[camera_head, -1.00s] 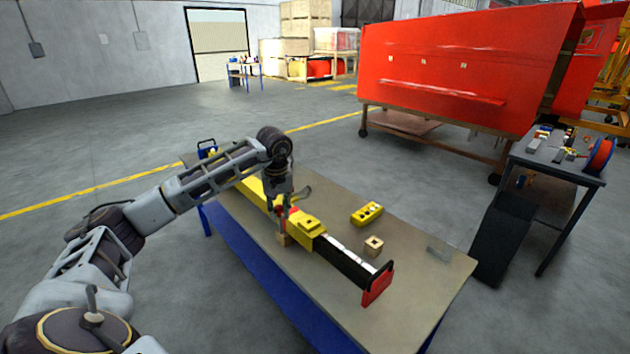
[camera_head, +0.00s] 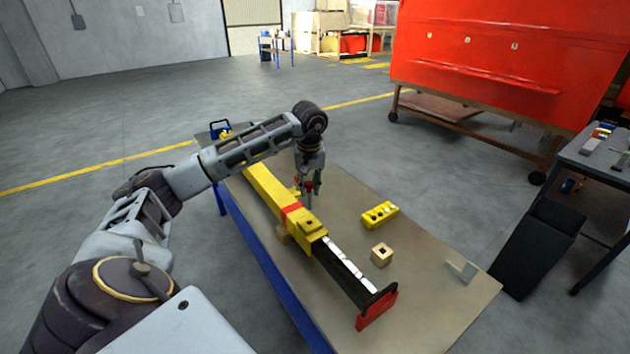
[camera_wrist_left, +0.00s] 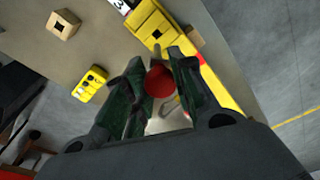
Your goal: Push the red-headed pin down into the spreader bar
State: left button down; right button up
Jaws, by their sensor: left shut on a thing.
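The yellow spreader bar (camera_head: 268,188) lies lengthwise on the table, with a red band, a yellow collar (camera_head: 316,236) and a black end section with a red end plate. The collar has a dark square hole on top, which also shows in the left wrist view (camera_wrist_left: 157,34). My left gripper (camera_head: 308,186) is shut on the red-headed pin, whose round red head (camera_wrist_left: 159,82) shows between the fingers in the left wrist view. In the head view the gripper is just behind the collar, apart from the hole. The pin's lower part is mostly hidden. My right gripper is not in view.
On the table (camera_head: 430,270), a yellow control box (camera_head: 380,215) and a wooden block with a hole (camera_head: 381,255) stand right of the bar. A small grey piece (camera_head: 461,269) lies near the right edge. A wooden support (camera_head: 283,234) is under the bar.

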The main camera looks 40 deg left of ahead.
aim_at(309, 199)
pick_arm(q)
jog(key=shift+w, duration=0.1)
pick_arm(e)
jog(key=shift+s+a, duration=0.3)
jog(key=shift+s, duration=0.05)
pick_arm(q)
jog(key=shift+m, duration=0.4)
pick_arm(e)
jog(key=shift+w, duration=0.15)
pick_arm(q)
jog(key=shift+s+f+b, duration=0.2)
jog(key=shift+f+b, duration=0.65)
jog(key=shift+f, duration=0.6)
jog(key=shift+f+b, duration=0.7)
jog(key=shift+f, duration=0.55)
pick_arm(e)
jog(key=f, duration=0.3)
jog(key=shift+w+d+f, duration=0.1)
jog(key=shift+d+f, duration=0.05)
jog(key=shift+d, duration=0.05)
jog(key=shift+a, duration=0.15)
pick_arm(q)
jog(key=shift+f+b, duration=0.4)
jog(key=shift+f, duration=0.2)
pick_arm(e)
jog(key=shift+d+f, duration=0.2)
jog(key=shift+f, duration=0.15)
